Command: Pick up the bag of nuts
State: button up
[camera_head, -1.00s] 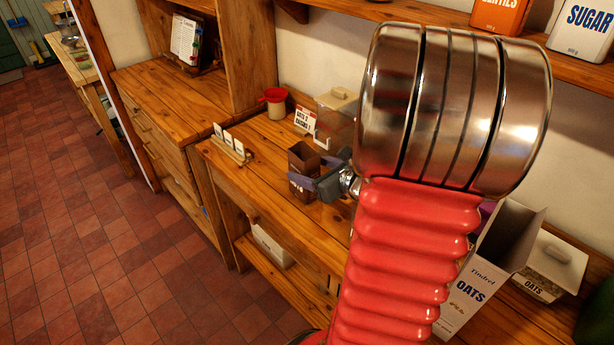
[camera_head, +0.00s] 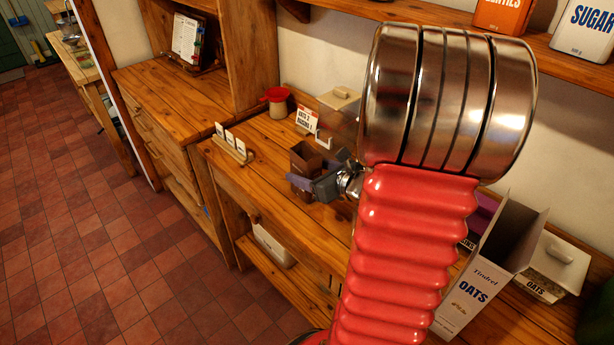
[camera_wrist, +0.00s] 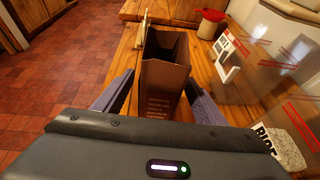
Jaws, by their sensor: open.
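A brown open-topped paper bag, seemingly the bag of nuts (camera_head: 306,157), stands upright on the wooden counter (camera_head: 262,160). The bag (camera_wrist: 165,75) also shows in the wrist view, between the two purple fingers of my gripper (camera_wrist: 160,95). My gripper (camera_head: 314,186) is open around the bag's sides, with a visible gap at the left finger; I cannot tell whether the right finger touches. Print shows on the bag's near face, too small to read. The lower part of the bag is hidden by my gripper's body.
A clear bin (camera_wrist: 282,75) stands right of the bag. A white sign (camera_head: 307,119), a red scoop on a cream pot (camera_head: 276,104) and a small card holder (camera_head: 231,146) are behind and left. An open oats box (camera_head: 483,275) stands at the right.

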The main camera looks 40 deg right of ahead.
aim_at(297, 145)
jog(key=shift+x, duration=2.65)
jog(key=shift+s+f, duration=0.1)
jog(key=shift+c, duration=0.5)
jog(key=c, duration=1.1)
jog(key=shift+r, duration=5.05)
